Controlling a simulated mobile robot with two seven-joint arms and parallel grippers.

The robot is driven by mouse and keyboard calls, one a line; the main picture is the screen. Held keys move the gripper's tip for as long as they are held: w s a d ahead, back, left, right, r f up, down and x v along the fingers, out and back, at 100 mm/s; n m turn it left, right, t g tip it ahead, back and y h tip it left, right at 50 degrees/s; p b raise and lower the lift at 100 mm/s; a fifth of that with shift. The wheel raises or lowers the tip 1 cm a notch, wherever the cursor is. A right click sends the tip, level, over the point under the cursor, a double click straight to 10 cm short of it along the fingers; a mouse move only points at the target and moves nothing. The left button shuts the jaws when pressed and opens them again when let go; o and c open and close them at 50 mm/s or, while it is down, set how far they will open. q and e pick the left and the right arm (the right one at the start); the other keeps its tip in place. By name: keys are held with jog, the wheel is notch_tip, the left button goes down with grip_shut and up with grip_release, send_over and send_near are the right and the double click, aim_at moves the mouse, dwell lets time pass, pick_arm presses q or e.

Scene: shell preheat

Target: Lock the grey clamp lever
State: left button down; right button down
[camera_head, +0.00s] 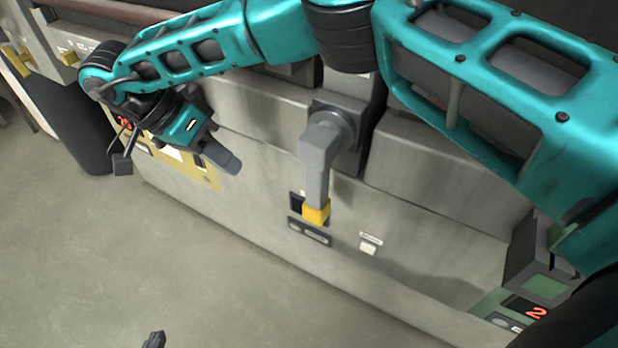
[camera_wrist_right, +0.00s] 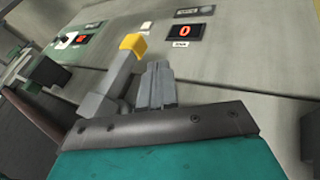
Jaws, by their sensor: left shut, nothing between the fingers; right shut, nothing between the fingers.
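The grey clamp lever (camera_head: 317,165) hangs from a square grey mount on the middle of the machine front, its yellow tip (camera_head: 316,212) pointing down. In the right wrist view the lever (camera_wrist_right: 120,75) appears inverted, just left of my right gripper (camera_wrist_right: 158,68). That gripper's grey fingers are shut and empty; a gap shows between them and the yellow tip, but the depth is unclear.
A red "0" display (camera_wrist_right: 184,31) sits beside the lever's tip. A green panel (camera_wrist_right: 85,37) has its own display, reading "2" in the head view (camera_head: 537,312). A white label (camera_head: 369,243) is right of the lever. The floor (camera_head: 90,250) in front is mostly clear.

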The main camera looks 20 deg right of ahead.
aim_at(317, 180)
pick_arm(q)
jog(key=shift+s+d, duration=0.1)
jog(key=shift+d, duration=0.3)
pick_arm(e)
jog(key=shift+w+d+r+t+h, duration=0.2)
jog(key=shift+w+d+r, duration=0.15)
jog(key=shift+d, duration=0.2)
jog(key=shift+w+d+r+t+h, duration=0.1)
jog(key=shift+w+d+r+h, duration=0.1)
jog(key=shift+d+r, duration=0.3)
jog(key=shift+f, duration=0.1)
pick_arm(q)
jog(key=shift+r+p, duration=1.1)
pick_arm(e)
jog(key=s+d+f, duration=0.4)
jog(key=d+f, duration=0.4)
jog(key=shift+s+d, duration=0.2)
jog(key=shift+s, duration=0.1)
pick_arm(q)
jog(key=shift+a, duration=0.15)
pick_arm(e)
jog(key=shift+d, duration=0.1)
